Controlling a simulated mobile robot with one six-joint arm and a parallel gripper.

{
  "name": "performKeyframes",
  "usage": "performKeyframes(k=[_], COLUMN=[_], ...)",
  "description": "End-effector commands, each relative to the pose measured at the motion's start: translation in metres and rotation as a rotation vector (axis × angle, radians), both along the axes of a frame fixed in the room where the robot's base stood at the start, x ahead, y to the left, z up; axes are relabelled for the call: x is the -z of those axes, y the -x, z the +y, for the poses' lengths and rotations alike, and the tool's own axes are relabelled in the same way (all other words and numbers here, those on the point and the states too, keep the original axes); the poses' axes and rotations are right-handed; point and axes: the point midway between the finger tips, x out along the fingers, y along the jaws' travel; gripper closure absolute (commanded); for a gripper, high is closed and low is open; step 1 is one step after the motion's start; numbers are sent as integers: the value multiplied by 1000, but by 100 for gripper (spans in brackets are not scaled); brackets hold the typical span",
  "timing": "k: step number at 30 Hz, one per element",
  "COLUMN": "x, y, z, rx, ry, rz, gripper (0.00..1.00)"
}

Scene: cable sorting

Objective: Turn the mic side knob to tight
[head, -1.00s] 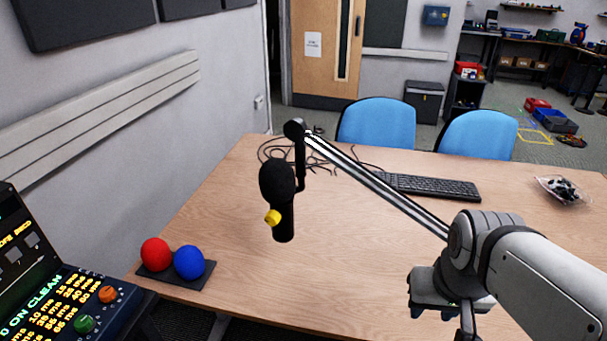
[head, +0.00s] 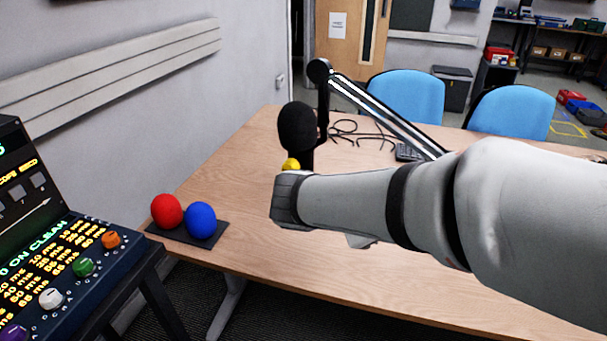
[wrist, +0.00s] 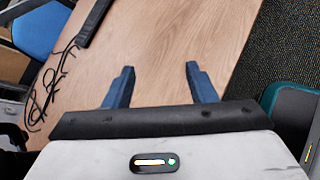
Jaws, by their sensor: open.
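The black microphone (head: 297,127) hangs upright from a boom arm (head: 385,110) over the table. Its yellow side knob (head: 291,164) shows just above my arm's wrist link in the head view. The lower part of the microphone is hidden behind my arm. My gripper (wrist: 158,85) shows in the wrist view with two blue fingers spread apart and nothing between them. Wood tabletop and floor lie beyond the fingers there. The microphone and knob are not visible in the wrist view.
A red ball (head: 167,211) and a blue ball (head: 201,220) sit on a dark pad at the table's left edge. A control console (head: 70,260) stands at lower left. The front tabletop (head: 262,235) is clear.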

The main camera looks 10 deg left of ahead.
Motion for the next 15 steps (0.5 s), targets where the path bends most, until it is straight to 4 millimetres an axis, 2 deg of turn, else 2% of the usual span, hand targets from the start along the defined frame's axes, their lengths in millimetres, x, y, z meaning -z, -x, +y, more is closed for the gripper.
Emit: performKeyframes(k=[1, 3, 6, 9, 12, 15], x=[11, 6, -1, -8, -13, -16], y=[-7, -13, -11, -2, 6, 8], z=[33, 76, 132, 177, 205, 216], rx=[-129, -284, -457, -574, -640, -667], ry=[111, 261, 442, 571, 649, 684], rz=[-16, -56, -125, -194, -242, -264], gripper=[49, 49, 49, 49, 49, 49])
